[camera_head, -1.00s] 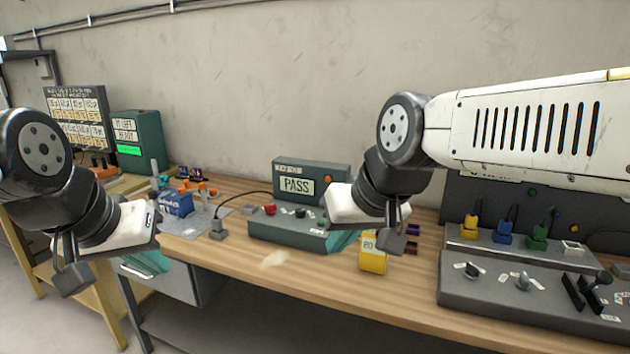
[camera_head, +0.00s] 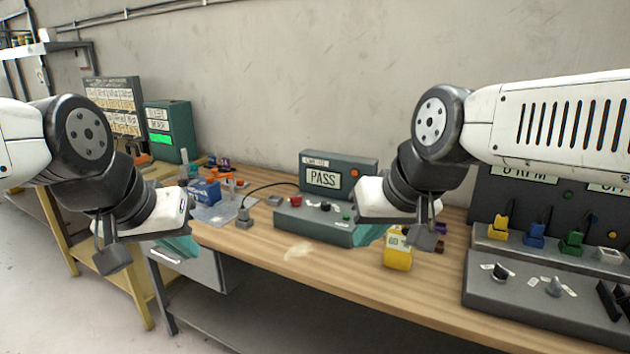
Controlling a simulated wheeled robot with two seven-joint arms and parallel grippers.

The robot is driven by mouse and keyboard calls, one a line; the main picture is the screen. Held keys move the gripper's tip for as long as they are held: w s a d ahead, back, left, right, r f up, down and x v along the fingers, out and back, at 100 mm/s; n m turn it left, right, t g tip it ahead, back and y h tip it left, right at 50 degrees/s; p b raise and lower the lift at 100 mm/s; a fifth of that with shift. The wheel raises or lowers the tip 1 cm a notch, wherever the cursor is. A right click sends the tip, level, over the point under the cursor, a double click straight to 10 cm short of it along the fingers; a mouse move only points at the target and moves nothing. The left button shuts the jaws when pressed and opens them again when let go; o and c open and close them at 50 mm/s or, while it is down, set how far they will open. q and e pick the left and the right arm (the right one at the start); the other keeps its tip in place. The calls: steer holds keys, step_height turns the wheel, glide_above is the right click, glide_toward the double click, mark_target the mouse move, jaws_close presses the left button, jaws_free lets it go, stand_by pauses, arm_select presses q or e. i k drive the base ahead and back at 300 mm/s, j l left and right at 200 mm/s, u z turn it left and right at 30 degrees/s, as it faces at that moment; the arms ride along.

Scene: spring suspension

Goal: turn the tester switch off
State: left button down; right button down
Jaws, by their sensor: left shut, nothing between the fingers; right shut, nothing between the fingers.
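The tester (camera_head: 338,172) stands at the back of the wooden bench. Its screen reads PASS. My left gripper (camera_head: 180,247) is shut and empty, in front of the bench's left part.
A yellow box (camera_head: 397,256) stands on the bench right of the tester. A blue box (camera_head: 205,190) and small orange parts are at left. A grey console (camera_head: 540,298) with knobs fills the right. The bench's front middle is clear. A cable runs to a grey block (camera_head: 244,220).

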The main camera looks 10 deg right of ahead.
mark_target(295, 202)
steer(key=i+j, duration=0.15)
steer(key=i, duration=0.2)
steer(key=i+j, duration=0.2)
steer(key=i, duration=0.15)
steer(key=i+j, duration=0.15)
steer(key=i, duration=0.2)
